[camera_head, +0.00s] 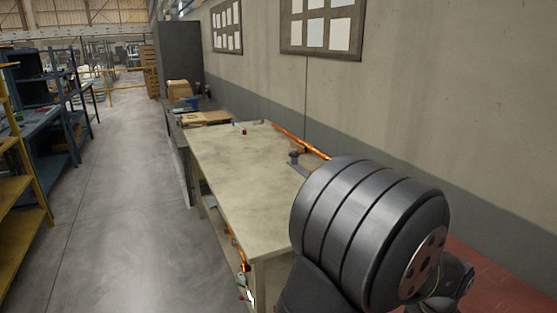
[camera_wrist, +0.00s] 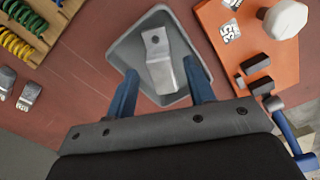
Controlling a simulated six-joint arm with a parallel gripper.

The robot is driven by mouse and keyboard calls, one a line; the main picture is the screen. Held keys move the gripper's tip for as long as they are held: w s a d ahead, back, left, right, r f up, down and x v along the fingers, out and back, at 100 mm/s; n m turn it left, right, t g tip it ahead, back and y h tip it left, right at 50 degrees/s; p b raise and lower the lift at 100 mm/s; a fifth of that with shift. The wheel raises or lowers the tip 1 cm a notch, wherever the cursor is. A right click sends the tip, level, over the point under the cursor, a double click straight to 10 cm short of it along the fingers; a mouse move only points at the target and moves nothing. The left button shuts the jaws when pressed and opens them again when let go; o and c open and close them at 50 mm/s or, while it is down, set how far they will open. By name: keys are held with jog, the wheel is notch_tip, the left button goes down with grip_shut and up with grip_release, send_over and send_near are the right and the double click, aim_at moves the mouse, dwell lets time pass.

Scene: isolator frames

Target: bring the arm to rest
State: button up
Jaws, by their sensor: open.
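My gripper (camera_wrist: 160,67) shows in the wrist view with its two blue fingers spread apart. A bent metal bracket (camera_wrist: 158,72) with a hole near its top lies in a grey tray (camera_wrist: 126,50). The fingers appear on either side of the bracket, over the tray; I cannot tell how far above it they are. Nothing is visibly gripped. In the head view, a large dark grey part of my arm fills the lower right, and the gripper does not show.
An orange board (camera_wrist: 235,50) holds a white hexagonal knob (camera_wrist: 284,18) and dark blocks. A blue-handled tool (camera_wrist: 287,130) is at lower right. A wooden rack (camera_wrist: 50,30) with coloured springs is at upper left. A long workbench (camera_head: 235,175) runs along the wall; the floor left of it is clear.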

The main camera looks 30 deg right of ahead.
jog(key=shift+f, duration=0.5)
notch_tip(320, 180, up, 4)
jog(key=shift+f, duration=0.1)
jog(key=s+a+r, duration=0.4)
jog(key=s+r, duration=0.3)
jog(key=s, duration=0.4)
jog(key=w+d+n, duration=0.2)
jog(key=w+d, duration=0.7)
jog(key=w, duration=0.5)
jog(key=w+d+n, duration=0.3)
jog(key=w+d, duration=0.6)
jog(key=w, duration=0.5)
jog(key=shift+w+f, duration=0.25)
jog(key=shift+f, duration=1.35)
jog(key=shift+w+f, duration=0.2)
jog(key=shift+f, duration=1.4)
